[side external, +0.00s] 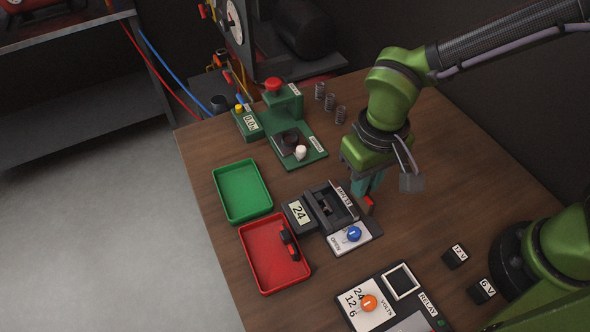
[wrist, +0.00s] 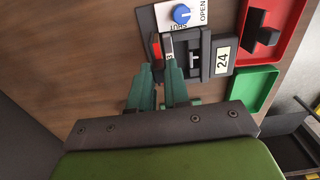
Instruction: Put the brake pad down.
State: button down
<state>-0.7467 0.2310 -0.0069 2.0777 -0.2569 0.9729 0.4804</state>
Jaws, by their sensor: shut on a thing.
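My gripper (side external: 364,185) hangs at the right edge of the dark fixture in the middle of the bench. It is shut on the brake pad, of which a small red part (side external: 369,202) shows below the fingers. In the wrist view the red end of the brake pad (wrist: 155,46) shows by the fingertips (wrist: 159,68), close beside the fixture's labelled wall. The fingers hide most of the pad, and I cannot tell whether it touches the bench.
The fixture (side external: 324,211) has a "24" label and a blue knob (side external: 354,233) on an OPEN plate. An empty green tray (side external: 242,191) lies left. A green press (side external: 285,102) and several springs (side external: 330,102) stand behind. A relay box (side external: 402,281) is in front.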

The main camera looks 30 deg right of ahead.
jog(key=s+d+r, duration=0.1)
jog(key=s+d, duration=0.7)
notch_tip(320, 180, up, 4)
send_over(258, 261)
jog(key=shift+m, duration=0.3)
notch_tip(258, 261, down, 9)
jog(key=shift+f, duration=0.2)
jog(key=c, duration=1.1)
grip_release()
jog(key=shift+r, duration=0.15)
